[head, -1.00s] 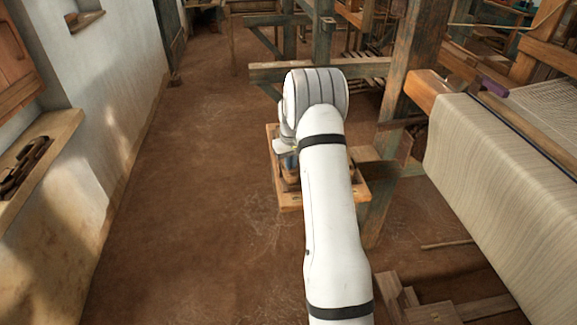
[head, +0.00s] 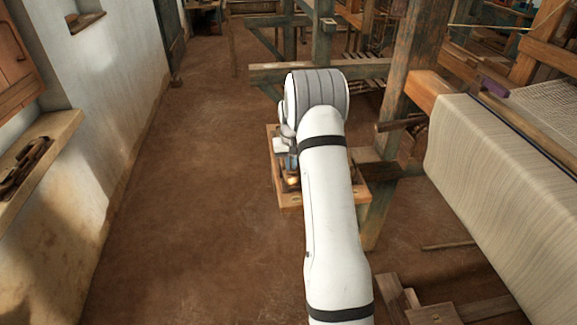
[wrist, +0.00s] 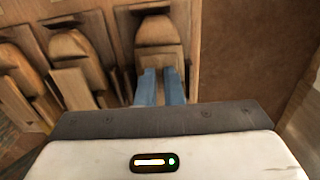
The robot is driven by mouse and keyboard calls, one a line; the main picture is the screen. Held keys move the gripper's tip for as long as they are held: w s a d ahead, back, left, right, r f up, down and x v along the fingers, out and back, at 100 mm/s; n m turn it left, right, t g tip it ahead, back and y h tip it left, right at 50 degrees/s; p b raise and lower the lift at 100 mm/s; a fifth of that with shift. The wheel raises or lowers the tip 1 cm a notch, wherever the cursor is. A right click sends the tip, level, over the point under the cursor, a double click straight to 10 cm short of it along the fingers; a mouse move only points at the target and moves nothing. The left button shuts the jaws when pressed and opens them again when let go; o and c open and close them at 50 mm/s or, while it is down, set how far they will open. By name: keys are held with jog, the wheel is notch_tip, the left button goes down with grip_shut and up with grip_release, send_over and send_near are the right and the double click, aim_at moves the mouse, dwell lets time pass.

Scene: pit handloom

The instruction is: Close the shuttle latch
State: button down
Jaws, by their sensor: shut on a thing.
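In the wrist view, my gripper (wrist: 160,88) has its two blue fingers on either side of a narrow wooden piece, which I take as the shuttle latch (wrist: 161,60). The fingers are closed on it, and their tips hide part of its sides. The latch lies at the near end of a rounded wooden shuttle-like body (wrist: 157,30) in a wooden frame. In the head view, my arm hides most of the gripper and the latch. The wooden board (head: 291,201) beneath shows around my arm.
Two similar wooden bodies with tabs (wrist: 70,87) lie to the left in the wrist view. A loom post (head: 412,70) and a cloth-covered beam (head: 490,165) stand to the right in the head view. The earthen floor (head: 205,190) to the left is clear.

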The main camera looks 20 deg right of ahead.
jog(key=c, duration=1.8)
grip_release()
jog(key=shift+r, duration=0.1)
notch_tip(320, 180, up, 7)
jog(key=shift+w+f, duration=0.1)
jog(key=shift+r, duration=0.45)
